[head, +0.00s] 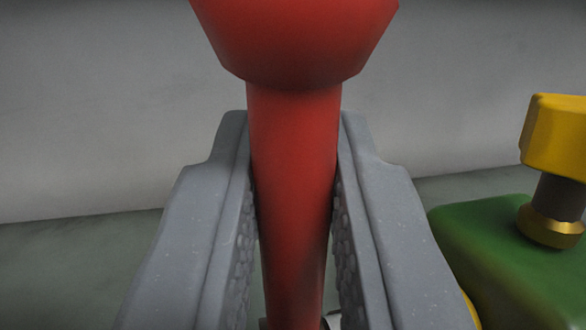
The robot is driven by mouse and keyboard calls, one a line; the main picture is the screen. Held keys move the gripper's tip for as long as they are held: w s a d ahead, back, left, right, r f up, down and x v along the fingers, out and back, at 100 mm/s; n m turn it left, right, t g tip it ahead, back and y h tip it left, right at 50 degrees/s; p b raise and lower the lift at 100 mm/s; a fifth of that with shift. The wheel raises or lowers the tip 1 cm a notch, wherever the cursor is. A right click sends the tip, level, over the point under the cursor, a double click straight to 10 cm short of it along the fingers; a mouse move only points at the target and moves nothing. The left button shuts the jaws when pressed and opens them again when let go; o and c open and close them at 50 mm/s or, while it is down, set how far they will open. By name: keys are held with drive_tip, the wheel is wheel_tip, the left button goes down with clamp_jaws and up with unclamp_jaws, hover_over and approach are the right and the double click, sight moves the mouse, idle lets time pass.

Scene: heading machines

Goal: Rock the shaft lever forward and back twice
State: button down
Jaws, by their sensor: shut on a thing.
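The shaft lever (292,160) is red, with a straight shaft and a wide faceted knob (295,40) at its top. It stands close to upright in the middle of the head view. My gripper (294,150) has one grey finger on each side of the shaft, just below the knob. The textured finger pads press against the shaft, so the gripper is shut on the lever. The lever's lower end and its mount are hidden below the picture's edge.
At the right is a green housing (480,240) with a yellow knob (560,138) on a dark stem and a brass collar (550,225). A plain grey wall (110,110) stands behind. The floor (80,270) at the left looks clear.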

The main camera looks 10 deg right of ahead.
drive_tip(key=shift+r, duration=0.15)
drive_tip(key=c, duration=1.4)
unclamp_jaws()
drive_tip(key=shift+s, duration=0.1)
drive_tip(key=shift+s+a+f, duration=0.15)
drive_tip(key=shift+s+f, duration=0.15)
drive_tip(key=shift+s, duration=0.3)
drive_tip(key=r+b+v, duration=0.3)
drive_tip(key=b+v, duration=0.7)
drive_tip(key=v, duration=0.5)
drive_tip(key=shift+s, duration=0.45)
drive_tip(key=shift+a, duration=0.1)
